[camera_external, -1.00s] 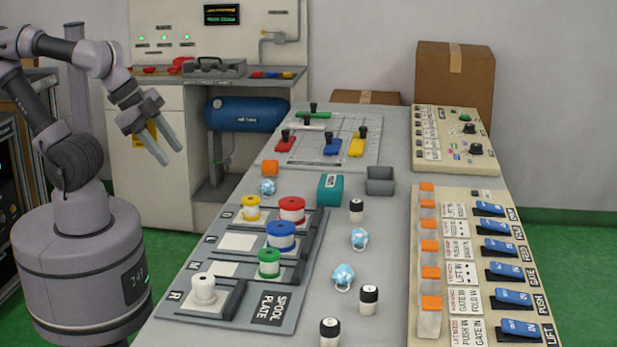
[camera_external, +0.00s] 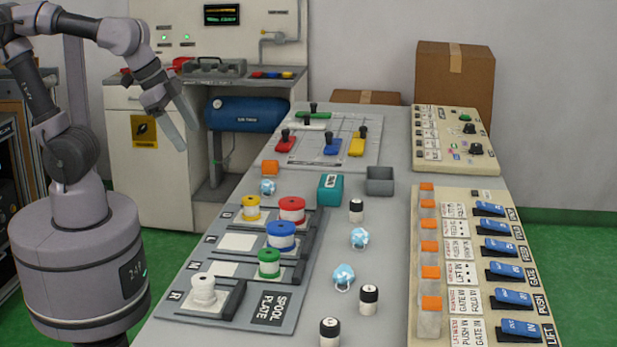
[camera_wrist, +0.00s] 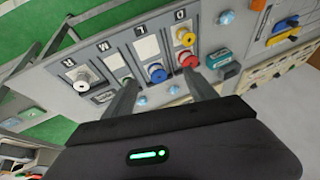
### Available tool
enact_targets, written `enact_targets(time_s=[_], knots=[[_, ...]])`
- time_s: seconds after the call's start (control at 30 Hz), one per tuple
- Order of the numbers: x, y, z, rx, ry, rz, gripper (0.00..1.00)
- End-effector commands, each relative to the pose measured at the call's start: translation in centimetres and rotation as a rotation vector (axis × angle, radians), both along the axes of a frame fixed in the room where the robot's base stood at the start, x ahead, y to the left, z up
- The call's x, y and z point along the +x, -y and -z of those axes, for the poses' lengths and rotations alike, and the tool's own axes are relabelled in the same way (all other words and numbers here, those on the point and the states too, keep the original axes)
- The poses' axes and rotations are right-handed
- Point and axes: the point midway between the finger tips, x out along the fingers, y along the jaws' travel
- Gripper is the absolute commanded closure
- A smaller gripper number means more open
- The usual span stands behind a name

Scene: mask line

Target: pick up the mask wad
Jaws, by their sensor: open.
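Three pale-blue and white crumpled mask wads lie on the grey table. One (camera_external: 268,187) is near the orange block on the left. One (camera_external: 359,238) is right of the spool plate, and one (camera_external: 343,277) is nearer the front, beside a white bottle with a black cap. The wrist view also shows blue wads at the top (camera_wrist: 227,17) and beyond the spools (camera_wrist: 142,100). My gripper (camera_external: 184,130) is open and empty, raised in the air left of the table, apart from every wad. In the wrist view its two fingers (camera_wrist: 160,78) stand apart.
The spool plate (camera_external: 262,314) holds several coloured spools at the table's left. Black-capped bottles (camera_external: 368,300) stand near the wads. A teal box (camera_external: 330,188) and grey bin (camera_external: 380,181) are farther back. A switch panel (camera_external: 470,300) lines the right side.

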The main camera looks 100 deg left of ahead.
Motion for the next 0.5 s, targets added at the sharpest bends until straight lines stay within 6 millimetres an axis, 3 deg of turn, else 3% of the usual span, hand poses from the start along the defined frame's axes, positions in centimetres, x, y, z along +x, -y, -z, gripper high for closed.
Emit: enact_targets(time_s=[0.03,0.1,0.17,0.23,0.3,0.4,0.5], knots=[[2.6,-2.4,-2.8,-0.053,-0.034,-0.163,0.34],[6.5,-7.1,-4.2,-0.149,-0.071,-0.446,0.34],[9.3,-11.7,-4.1,-0.224,-0.098,-0.691,0.34],[11.4,-17.7,-2.6,-0.302,-0.123,-0.967,0.34],[12.2,-23.1,-0.2,-0.367,-0.141,-1.214,0.34],[11.7,-28.9,3.6,-0.434,-0.158,-1.485,0.34],[10.9,-32.0,6.3,-0.469,-0.167,-1.638,0.34]])
